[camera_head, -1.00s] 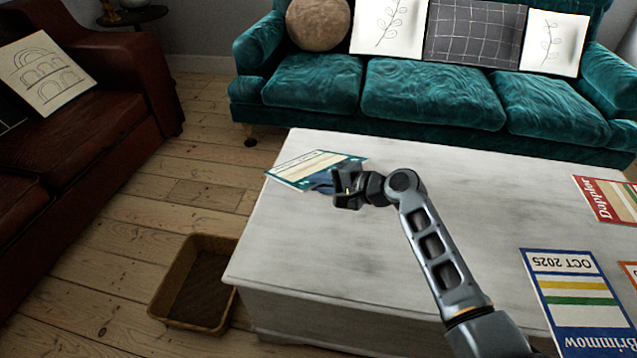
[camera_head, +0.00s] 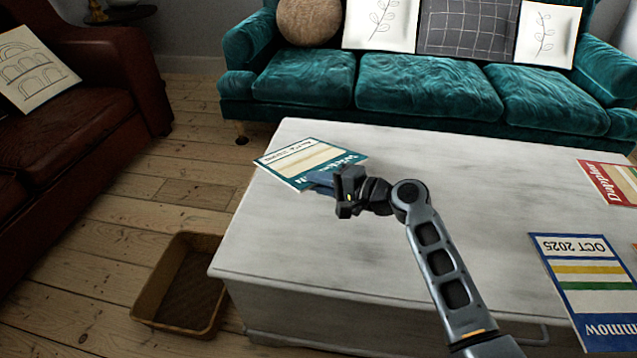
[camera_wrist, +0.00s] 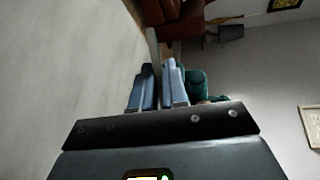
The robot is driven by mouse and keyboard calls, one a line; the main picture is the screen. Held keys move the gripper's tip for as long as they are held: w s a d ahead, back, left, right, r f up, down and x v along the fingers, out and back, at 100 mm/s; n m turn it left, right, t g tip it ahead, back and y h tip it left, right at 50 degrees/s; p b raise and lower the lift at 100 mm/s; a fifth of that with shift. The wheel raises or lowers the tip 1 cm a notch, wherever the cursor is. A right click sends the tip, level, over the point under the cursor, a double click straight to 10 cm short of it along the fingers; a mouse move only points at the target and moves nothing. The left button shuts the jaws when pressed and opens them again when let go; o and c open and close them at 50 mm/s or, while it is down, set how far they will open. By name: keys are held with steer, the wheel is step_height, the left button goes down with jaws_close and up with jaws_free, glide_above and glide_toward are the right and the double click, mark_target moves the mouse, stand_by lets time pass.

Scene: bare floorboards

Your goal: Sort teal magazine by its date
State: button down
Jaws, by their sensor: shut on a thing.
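A teal magazine (camera_head: 306,163) with a cream cover and pale yellow bands is held out over the far left corner of the white table. Its printed date is too small to read surely. My gripper (camera_head: 326,181) is shut on its near right edge, and the magazine sticks out to the left, tilted and overhanging the table edge. Whether it touches the tabletop cannot be told. In the wrist view both blue-grey fingers (camera_wrist: 158,72) are close together, and the magazine is not clearly made out there.
The white table (camera_head: 330,240) is bare in the middle. A blue magazine (camera_head: 584,285) marked OCT 2025 and a red magazine (camera_head: 608,182) lie at its right. A brown bin (camera_head: 150,296) stands on the floor left of the table. A teal sofa (camera_head: 425,85) is behind; a brown sofa (camera_head: 75,155) is left.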

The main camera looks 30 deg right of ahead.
steer(key=c, duration=1.1)
jaws_free()
steer(key=shift+s+d+r+p, duration=0.25)
steer(key=shift+s+r+p, duration=0.25)
steer(key=shift+s+p, duration=0.7)
steer(key=shift+s+d+r+p, duration=0.2)
steer(key=shift+s+r+p, duration=0.35)
steer(key=shift+s, duration=1.1)
steer(key=shift+s+d+r+p, duration=0.25)
steer(key=shift+s+r+p, duration=0.15)
steer(key=shift+s+p, duration=0.85)
steer(key=shift+s, duration=0.15)
